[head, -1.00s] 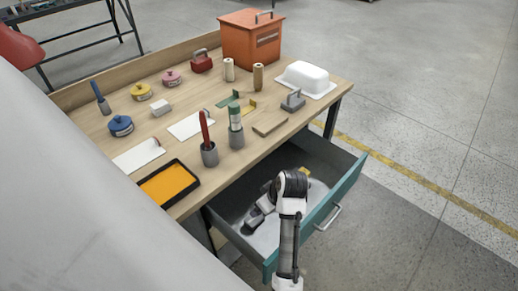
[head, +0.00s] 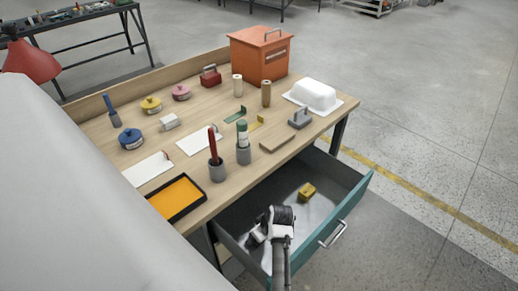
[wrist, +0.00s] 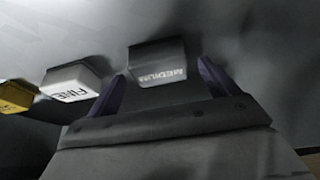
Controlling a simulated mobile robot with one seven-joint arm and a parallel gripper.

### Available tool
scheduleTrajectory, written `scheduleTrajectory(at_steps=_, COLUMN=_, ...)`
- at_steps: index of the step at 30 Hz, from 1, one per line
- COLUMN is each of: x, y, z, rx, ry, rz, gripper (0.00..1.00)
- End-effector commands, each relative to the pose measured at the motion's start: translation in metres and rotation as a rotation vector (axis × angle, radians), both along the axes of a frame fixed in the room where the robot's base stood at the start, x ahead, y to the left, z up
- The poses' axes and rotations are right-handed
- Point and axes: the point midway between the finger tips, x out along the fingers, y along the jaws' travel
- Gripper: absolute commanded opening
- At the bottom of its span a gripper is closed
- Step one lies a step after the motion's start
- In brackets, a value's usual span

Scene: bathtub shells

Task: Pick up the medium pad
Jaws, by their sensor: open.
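The medium pad (wrist: 157,62) is a dark grey block with "MEDIUM" lettered on its face. In the wrist view it lies in the drawer ahead of my gripper (wrist: 161,70). My gripper is open, with one dark purple finger on each side of the pad's near end. I cannot tell whether either finger touches it. In the head view my arm reaches down into the open drawer (head: 350,204), and I cannot make out the medium pad there.
A white "FINE" pad (wrist: 76,82) lies left of the medium pad, and a yellow pad (wrist: 15,97) lies farther left. The yellow pad also shows in the head view (head: 307,191). Drawer walls surround my gripper. The crowded wooden worktop (head: 190,150) stands beside the drawer.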

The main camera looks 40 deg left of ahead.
Motion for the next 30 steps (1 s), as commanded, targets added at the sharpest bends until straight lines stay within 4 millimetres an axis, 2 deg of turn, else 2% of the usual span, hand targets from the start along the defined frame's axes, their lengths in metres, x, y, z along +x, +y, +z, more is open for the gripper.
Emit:
scheduleTrajectory(at_steps=5, x=0.0, y=0.006, z=-0.016, rx=-0.001, ry=0.0, rz=0.0, gripper=0.85)
scheduleTrajectory(at_steps=12, x=0.0, y=0.007, z=-0.018, rx=0.0, ry=0.0, rz=0.0, gripper=0.85)
scheduleTrajectory(at_steps=23, x=0.0, y=0.007, z=-0.018, rx=0.0, ry=0.0, rz=0.0, gripper=0.4)
scheduleTrajectory(at_steps=24, x=0.0, y=0.007, z=-0.018, rx=0.0, ry=0.0, rz=0.0, gripper=0.37)
scheduleTrajectory(at_steps=30, x=0.0, y=0.007, z=-0.017, rx=0.0, ry=0.0, rz=0.0, gripper=0.37)
